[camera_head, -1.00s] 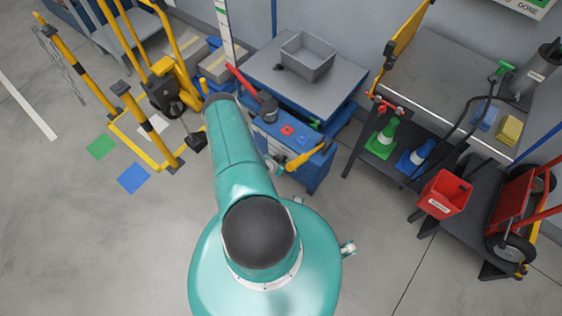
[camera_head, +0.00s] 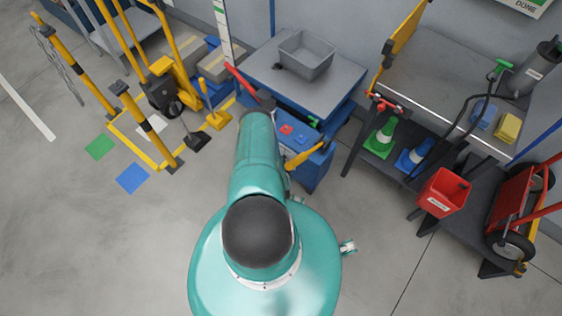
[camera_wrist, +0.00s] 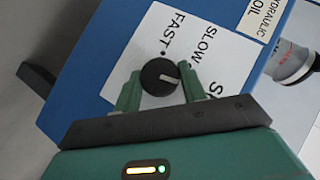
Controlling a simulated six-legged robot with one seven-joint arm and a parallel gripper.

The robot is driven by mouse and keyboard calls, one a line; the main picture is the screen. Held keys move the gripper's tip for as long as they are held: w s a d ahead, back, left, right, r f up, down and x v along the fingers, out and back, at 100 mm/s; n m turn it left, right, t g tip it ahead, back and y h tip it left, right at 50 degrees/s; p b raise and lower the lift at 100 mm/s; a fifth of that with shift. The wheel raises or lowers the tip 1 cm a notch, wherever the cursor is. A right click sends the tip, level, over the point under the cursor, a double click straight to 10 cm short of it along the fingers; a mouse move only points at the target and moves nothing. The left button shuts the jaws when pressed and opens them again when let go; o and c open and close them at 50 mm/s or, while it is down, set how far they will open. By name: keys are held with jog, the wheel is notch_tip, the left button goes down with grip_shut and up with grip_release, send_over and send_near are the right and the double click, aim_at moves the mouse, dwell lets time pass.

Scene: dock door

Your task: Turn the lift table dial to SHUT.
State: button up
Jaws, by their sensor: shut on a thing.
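The lift table (camera_head: 335,85) has a grey top and a blue body, at the top middle of the head view. In the wrist view its blue side (camera_wrist: 95,65) carries a white label with FAST, SLOW and a third word starting with S, partly hidden. The black dial (camera_wrist: 159,77) sits on this label. Its white pointer line points right and slightly down, roughly toward the third word. My gripper (camera_wrist: 159,90) is shut on the dial, with a green finger on each side. In the head view my arm hides the dial and gripper.
A grey bin (camera_head: 305,55) stands on the table top. A yellow lever (camera_head: 304,157) is at the table's near side. A workbench (camera_head: 445,85) with cones below is to the right. A yellow pallet-jack-like machine (camera_head: 163,90) is to the left. Open floor lies at the lower left.

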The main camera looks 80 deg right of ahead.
jog(key=shift+f+m+t+h, duration=0.1)
jog(key=shift+m+t+h, duration=0.3)
jog(key=shift+t+h, duration=0.15)
jog(key=o, duration=1)
jog(key=shift+c, duration=0.2)
